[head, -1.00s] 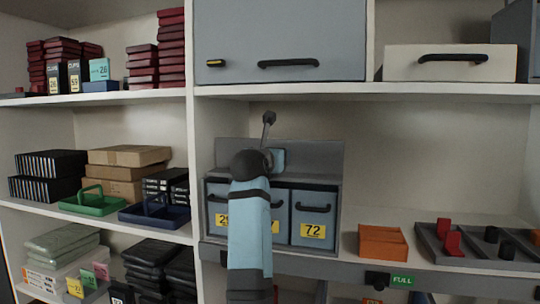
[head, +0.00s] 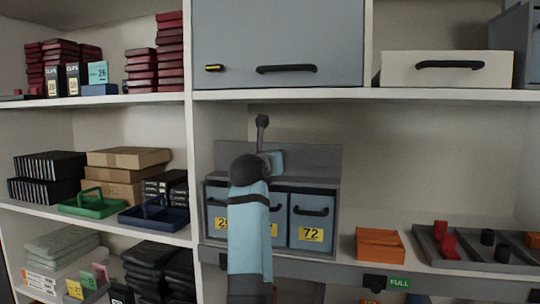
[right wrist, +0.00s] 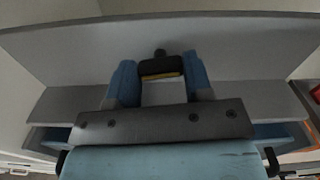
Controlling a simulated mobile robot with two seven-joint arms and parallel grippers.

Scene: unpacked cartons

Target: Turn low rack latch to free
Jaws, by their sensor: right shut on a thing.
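The low rack (head: 325,160) is a grey unit with a raised back panel and blue-fronted bins, standing on the middle shelf. My right gripper (right wrist: 160,70) has its two blue fingers on either side of a black latch (right wrist: 160,66) with a yellow stripe, against the rack's back panel. It is shut on this latch. In the head view my right gripper (head: 277,162) is at the rack's upper part, above the bins, and the latch is hidden behind it. My blue forearm covers part of the bins. My left gripper is not in view.
A bin labelled 72 (head: 312,222) is beside my forearm. An orange bin (head: 380,246) and a grey tray (head: 437,259) stand to the right. A grey cabinet (head: 285,40) is on the shelf above. The shelf divider (head: 191,165) is close on the left.

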